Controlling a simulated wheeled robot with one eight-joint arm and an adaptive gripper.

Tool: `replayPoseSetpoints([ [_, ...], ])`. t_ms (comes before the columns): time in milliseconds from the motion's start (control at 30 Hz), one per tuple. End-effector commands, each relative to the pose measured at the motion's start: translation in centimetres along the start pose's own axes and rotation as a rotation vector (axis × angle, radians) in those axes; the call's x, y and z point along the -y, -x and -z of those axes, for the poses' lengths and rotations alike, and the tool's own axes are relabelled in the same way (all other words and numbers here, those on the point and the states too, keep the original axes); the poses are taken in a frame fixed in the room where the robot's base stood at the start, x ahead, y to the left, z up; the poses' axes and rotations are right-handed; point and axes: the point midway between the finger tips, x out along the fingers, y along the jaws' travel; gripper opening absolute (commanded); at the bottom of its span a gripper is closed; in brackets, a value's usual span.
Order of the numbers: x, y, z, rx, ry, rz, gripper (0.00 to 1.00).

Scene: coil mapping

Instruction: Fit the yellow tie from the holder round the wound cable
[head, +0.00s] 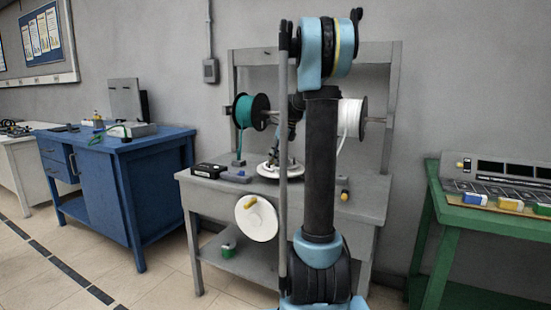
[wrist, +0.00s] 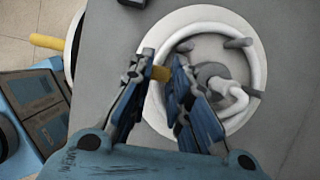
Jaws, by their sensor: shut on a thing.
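The wound cable (wrist: 203,28) is a thick white ring on a round white plate (wrist: 202,13) with grey pegs. The fingers hide the ring's lower left part. In the head view the plate (head: 268,171) is on the grey bench, and my arm partly hides it and the gripper.
A teal spool (head: 252,111) and a white spool (head: 348,118) hang above the grey bench (head: 360,205). A white disc with a yellow handle (head: 257,218) is on its front. A black box (head: 210,170) lies left. A blue bench (head: 105,190) and a green bench (head: 490,222) flank it.

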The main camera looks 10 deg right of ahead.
Motion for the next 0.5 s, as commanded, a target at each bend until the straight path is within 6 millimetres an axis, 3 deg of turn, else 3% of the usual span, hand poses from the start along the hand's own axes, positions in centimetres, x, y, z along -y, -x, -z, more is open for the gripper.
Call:
replayPoseSetpoints([
  [500, -0.01, -0.70, 0.30, 0.000, 0.000, 0.000, 0.00],
])
